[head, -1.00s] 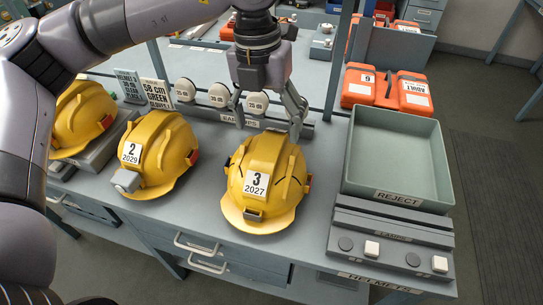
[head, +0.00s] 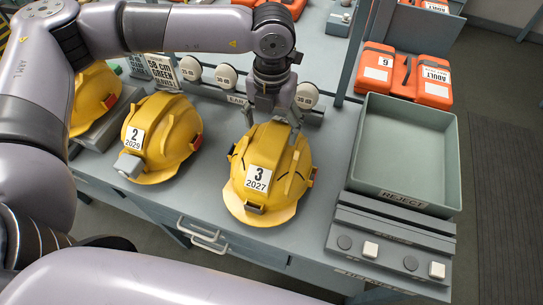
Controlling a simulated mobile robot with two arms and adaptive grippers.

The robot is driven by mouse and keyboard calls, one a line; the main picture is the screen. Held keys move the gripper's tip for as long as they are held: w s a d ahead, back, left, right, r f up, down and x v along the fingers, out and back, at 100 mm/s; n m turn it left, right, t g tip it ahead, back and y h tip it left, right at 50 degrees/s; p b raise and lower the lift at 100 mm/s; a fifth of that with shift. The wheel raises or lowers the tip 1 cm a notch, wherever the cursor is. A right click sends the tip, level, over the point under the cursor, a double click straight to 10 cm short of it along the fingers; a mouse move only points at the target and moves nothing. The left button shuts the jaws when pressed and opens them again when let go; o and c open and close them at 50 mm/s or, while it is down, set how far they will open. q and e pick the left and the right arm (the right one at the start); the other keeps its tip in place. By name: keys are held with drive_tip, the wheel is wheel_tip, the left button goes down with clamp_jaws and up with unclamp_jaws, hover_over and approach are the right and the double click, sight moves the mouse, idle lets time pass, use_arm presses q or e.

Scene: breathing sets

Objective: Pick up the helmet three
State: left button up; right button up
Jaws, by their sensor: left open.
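Helmet three (head: 268,172) is a yellow hard hat with a white label reading 3 and 2027. It sits upright on the grey workbench, in the middle of the head view. My left gripper (head: 271,117) points down at the back of the helmet's crown, with its fingers apart. The fingertips are close to the shell; I cannot tell whether they touch it. The helmet and my gripper partly hide each other's far side. My right gripper is not in view.
Helmet two (head: 160,138) stands left of helmet three, with another yellow helmet (head: 95,98) further left. White ear cups (head: 228,75) line the bench behind. The green-grey reject tray (head: 448,150) and orange cases (head: 420,78) are on the right.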

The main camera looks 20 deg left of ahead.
sight(271, 144)
use_arm(q)
drive_tip(key=shift+f+p, duration=0.65)
drive_tip(key=shift+f, duration=0.15)
wheel_tip(271, 144, down, 4)
drive_tip(key=shift+w+a+r+p, duration=0.1)
drive_tip(key=shift+r+p, duration=0.05)
drive_tip(key=shift+p, duration=0.75)
drive_tip(key=shift+f, duration=0.35)
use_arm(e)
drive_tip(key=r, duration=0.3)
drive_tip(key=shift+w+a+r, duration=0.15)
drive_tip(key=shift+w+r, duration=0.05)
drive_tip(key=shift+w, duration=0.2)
use_arm(q)
drive_tip(key=shift+c, duration=0.4)
drive_tip(key=shift+r, duration=0.1)
clamp_jaws()
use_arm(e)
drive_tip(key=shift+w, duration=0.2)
